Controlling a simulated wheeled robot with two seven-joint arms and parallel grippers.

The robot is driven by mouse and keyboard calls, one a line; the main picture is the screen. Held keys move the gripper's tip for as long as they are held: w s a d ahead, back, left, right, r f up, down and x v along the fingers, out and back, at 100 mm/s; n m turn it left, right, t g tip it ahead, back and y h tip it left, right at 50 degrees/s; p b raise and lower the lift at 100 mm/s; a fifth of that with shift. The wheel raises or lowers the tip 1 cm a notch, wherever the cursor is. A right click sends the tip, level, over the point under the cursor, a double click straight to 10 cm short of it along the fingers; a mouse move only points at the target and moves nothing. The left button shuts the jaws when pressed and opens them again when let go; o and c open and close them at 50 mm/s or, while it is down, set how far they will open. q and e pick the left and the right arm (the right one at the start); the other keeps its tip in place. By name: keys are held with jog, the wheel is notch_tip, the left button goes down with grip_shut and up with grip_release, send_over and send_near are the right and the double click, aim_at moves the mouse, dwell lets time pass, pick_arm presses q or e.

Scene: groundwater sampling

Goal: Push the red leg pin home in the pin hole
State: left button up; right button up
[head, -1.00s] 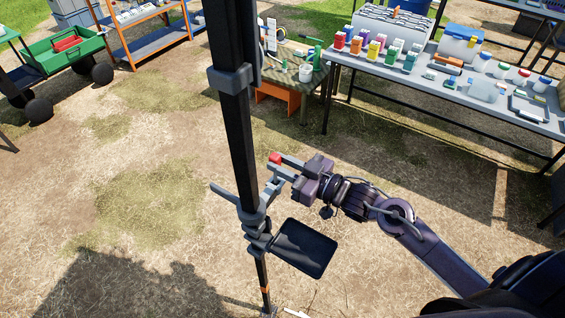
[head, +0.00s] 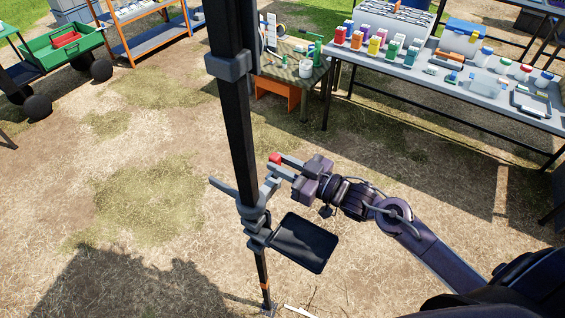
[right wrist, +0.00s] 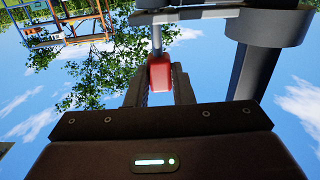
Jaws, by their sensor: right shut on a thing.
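The red leg pin (head: 274,158) shows as a small red head at the fingertips of my right gripper (head: 281,166), beside the black upright leg (head: 240,150). In the right wrist view the red head (right wrist: 159,72) sits between the dark fingers of my right gripper (right wrist: 160,90), which is shut on it. A thin grey shaft runs from the head up to a pale grey bracket (right wrist: 185,14). I cannot tell how deep the shaft sits, and the pin hole itself is hidden. My left gripper is not in view.
A grey clamp (head: 252,212) with a dark flat plate (head: 304,243) is on the leg, close below my right gripper. A collar (head: 231,64) sits higher up. A long table (head: 520,112) with bottles stands at the back right. The ground on the left is open.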

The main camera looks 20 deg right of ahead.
jog(key=shift+f+b, duration=1)
jog(key=shift+f, duration=0.6)
jog(key=o, duration=1)
jog(key=shift+c, duration=0.2)
jog(key=b+v, duration=0.1)
jog(key=v, duration=0.6)
jog(key=shift+s+d+b, duration=0.25)
jog(key=shift+s+b, duration=0.1)
jog(key=shift+b, duration=0.05)
